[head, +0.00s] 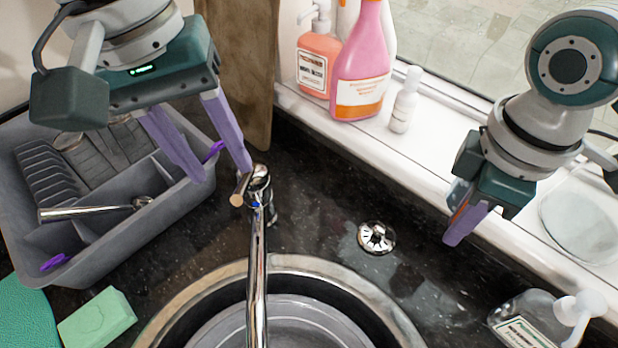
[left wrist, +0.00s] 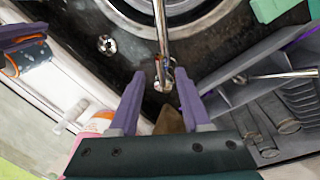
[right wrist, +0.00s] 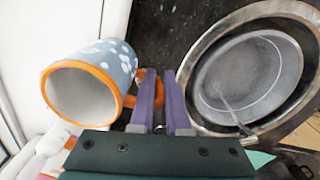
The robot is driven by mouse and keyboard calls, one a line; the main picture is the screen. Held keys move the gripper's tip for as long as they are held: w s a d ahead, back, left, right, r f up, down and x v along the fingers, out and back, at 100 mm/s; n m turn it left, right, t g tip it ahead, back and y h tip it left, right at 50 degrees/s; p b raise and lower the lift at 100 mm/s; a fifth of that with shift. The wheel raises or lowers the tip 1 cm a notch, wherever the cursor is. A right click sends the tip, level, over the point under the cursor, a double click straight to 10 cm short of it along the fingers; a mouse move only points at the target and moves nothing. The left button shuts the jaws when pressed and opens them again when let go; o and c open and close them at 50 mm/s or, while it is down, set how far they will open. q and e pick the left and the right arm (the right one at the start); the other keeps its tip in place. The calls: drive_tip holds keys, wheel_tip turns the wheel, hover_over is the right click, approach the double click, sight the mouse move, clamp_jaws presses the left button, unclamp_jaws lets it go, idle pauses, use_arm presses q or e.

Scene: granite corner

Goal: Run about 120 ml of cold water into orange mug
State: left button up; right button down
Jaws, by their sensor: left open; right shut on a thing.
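The orange mug shows in the right wrist view (right wrist: 90,85), blue-grey with white spots and an orange rim and handle. My right gripper (right wrist: 160,75) is shut on its handle; the mug lies tilted, its mouth toward the picture's lower left. In the head view my right gripper (head: 460,228) is over the sill edge and hides most of the mug. The mug also shows in the left wrist view (left wrist: 28,58). The chrome tap (head: 257,260) reaches over the sink (head: 175,310). My left gripper (head: 226,175) is open, its fingertips close to the tap's lever (head: 240,190); contact is unclear.
A grey basin (head: 305,315) sits in the sink; a thin pale streak over it is unclear. A grey dish rack (head: 110,245) and green sponge (head: 97,318) are left. Bottles (head: 361,65) line the sill. A clear soap bottle (head: 525,310) stands right of the sink.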

sight(236, 192)
use_arm(q)
drive_tip(key=f, duration=0.4)
drive_tip(key=d+f, duration=0.1)
drive_tip(key=f, duration=0.2)
drive_tip(key=shift+w, duration=0.1)
clamp_jaws()
idle(1.3)
